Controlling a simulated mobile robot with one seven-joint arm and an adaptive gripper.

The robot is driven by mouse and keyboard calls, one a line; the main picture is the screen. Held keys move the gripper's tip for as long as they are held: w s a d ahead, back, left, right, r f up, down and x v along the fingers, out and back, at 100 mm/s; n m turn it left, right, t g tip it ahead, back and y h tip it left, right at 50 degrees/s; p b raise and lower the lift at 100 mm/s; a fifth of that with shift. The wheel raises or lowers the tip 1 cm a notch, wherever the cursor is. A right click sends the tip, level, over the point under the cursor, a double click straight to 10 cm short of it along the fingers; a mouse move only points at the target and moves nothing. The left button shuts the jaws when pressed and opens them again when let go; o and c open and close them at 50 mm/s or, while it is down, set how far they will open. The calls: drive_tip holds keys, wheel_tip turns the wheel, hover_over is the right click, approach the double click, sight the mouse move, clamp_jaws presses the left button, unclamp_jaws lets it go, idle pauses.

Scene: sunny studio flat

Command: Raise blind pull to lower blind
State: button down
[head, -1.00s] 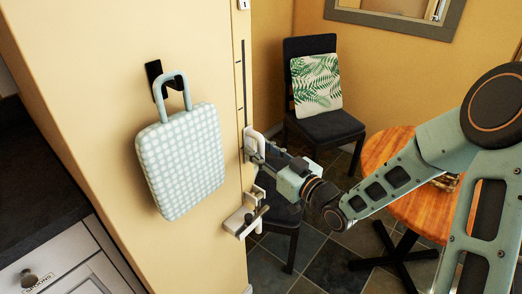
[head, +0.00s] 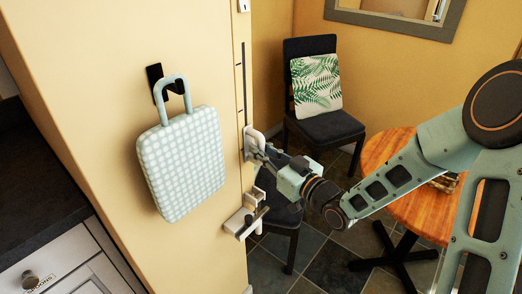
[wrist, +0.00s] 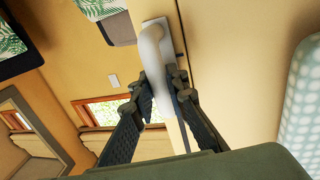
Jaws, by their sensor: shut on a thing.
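The blind pull (head: 250,136) is a white handle on a dark vertical slot near the right edge of the cream wall panel. In the wrist view the pull (wrist: 153,48) is a rounded white grip standing out from a pale plate. My gripper (head: 263,154) comes from the right in the head view and is shut on the pull. In the wrist view the dark fingers of my gripper (wrist: 160,88) lie on either side of the pull's lower part. The fingers partly hide the pull. I cannot make out the blind itself.
A dotted pale-blue bag (head: 182,165) hangs on a black hook (head: 155,78) left of the pull. A white bracket (head: 243,222) sticks out below. A dark chair (head: 310,52) and a round wooden table (head: 418,212) stand to the right; tiled floor shows between.

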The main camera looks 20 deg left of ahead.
wheel_tip(320, 180, up, 24)
drive_tip(key=p, duration=1.3)
drive_tip(key=shift+f+p, duration=0.1)
drive_tip(key=shift+p, duration=0.2)
drive_tip(key=shift+w, duration=0.1)
drive_tip(key=c, duration=1.9)
unclamp_jaws()
drive_tip(key=shift+c, duration=0.2)
drive_tip(key=shift+o, duration=0.2)
drive_tip(key=shift+f, duration=0.1)
drive_tip(key=v, duration=1.2)
